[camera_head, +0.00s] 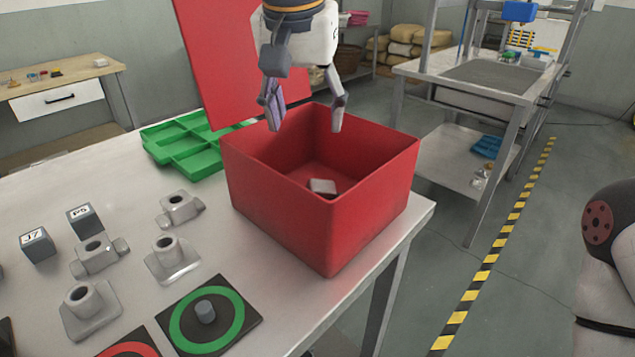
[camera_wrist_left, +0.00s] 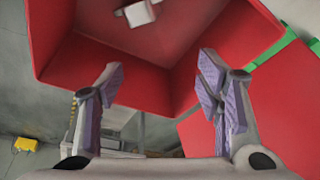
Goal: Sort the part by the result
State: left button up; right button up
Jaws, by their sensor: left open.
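A red open-topped bin (camera_head: 328,231) stands at the right corner of the metal table, with a grey metal part (camera_head: 323,187) lying on its floor. My left gripper (camera_head: 306,112) is open and empty above the bin's back rim. In the left wrist view, the open fingers (camera_wrist_left: 163,88) show the bin (camera_wrist_left: 75,62) beyond them and the part (camera_wrist_left: 138,14) inside it. A red-ringed mat (camera_head: 127,349) is cut off at the bottom edge. My right gripper is not in view.
Several grey metal parts (camera_head: 172,258) stand on the table left of the bin. Two dark labelled blocks (camera_head: 38,245) are farther left. A green divided tray (camera_head: 186,143) and a red panel (camera_head: 215,55) are behind.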

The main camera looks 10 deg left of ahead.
pick_arm(q)
jog(key=v, duration=1.2)
